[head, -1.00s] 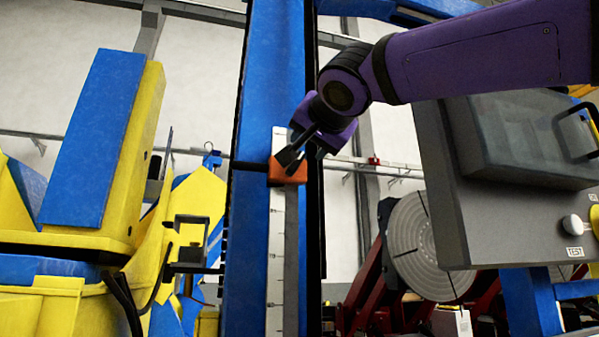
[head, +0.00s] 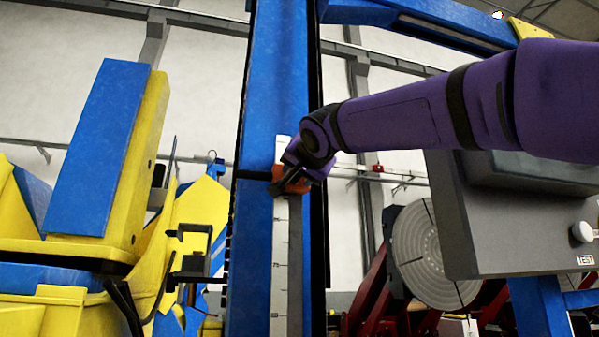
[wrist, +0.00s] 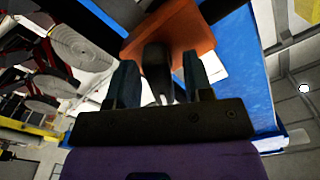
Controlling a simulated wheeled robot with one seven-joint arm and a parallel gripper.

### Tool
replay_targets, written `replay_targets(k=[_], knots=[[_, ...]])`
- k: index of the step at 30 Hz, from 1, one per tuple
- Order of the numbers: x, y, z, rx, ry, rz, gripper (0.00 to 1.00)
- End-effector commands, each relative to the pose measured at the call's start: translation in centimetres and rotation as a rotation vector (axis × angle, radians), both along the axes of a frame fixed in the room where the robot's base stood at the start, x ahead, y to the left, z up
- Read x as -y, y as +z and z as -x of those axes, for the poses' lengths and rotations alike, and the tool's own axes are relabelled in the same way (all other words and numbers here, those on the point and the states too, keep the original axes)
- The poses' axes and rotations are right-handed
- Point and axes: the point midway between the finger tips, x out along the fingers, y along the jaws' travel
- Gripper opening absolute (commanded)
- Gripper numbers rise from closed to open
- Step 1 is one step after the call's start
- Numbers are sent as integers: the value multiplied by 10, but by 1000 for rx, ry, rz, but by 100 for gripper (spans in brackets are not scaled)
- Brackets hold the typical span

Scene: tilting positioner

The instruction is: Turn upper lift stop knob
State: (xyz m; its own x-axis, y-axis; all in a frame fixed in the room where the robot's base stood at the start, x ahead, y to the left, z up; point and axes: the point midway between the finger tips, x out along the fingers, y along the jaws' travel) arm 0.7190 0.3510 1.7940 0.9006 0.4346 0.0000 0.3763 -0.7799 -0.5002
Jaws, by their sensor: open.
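The orange stop block (head: 278,188) sits on the white scale strip of the blue upright, partly covered by my gripper in the head view. In the wrist view the orange block (wrist: 172,28) fills the upper middle. A dark knob (wrist: 157,72) sticks out from it towards my gripper. My gripper (wrist: 160,62) is open, with one finger on each side of the knob. Small gaps show between fingers and knob, so I see no firm contact. In the head view my gripper (head: 297,178) is at the block, and the knob is hidden.
The blue upright (head: 258,240) with its scale strip (head: 281,270) runs down below the block. A grey control box (head: 500,245) with a white knob stands at right. A round grey plate (head: 425,250) is behind. Yellow and blue machine parts (head: 100,170) stand at left.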

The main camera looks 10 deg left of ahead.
Motion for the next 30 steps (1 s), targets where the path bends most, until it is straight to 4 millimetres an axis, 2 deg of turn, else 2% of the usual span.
replay_targets(k=[7, 8, 12, 14, 23, 30], knots=[[-1, 0, -1, 0, 0, 0, 47], [-1, 0, -1, 0, 0, 0, 44], [-1, 0, -1, 0, 0, 0, 12], [-1, 0, 0, 0, 0, 0, 1], [-1, 0, 0, 12, 0, 27, 1], [0, 0, -1, 66, -1, 138, 1]])
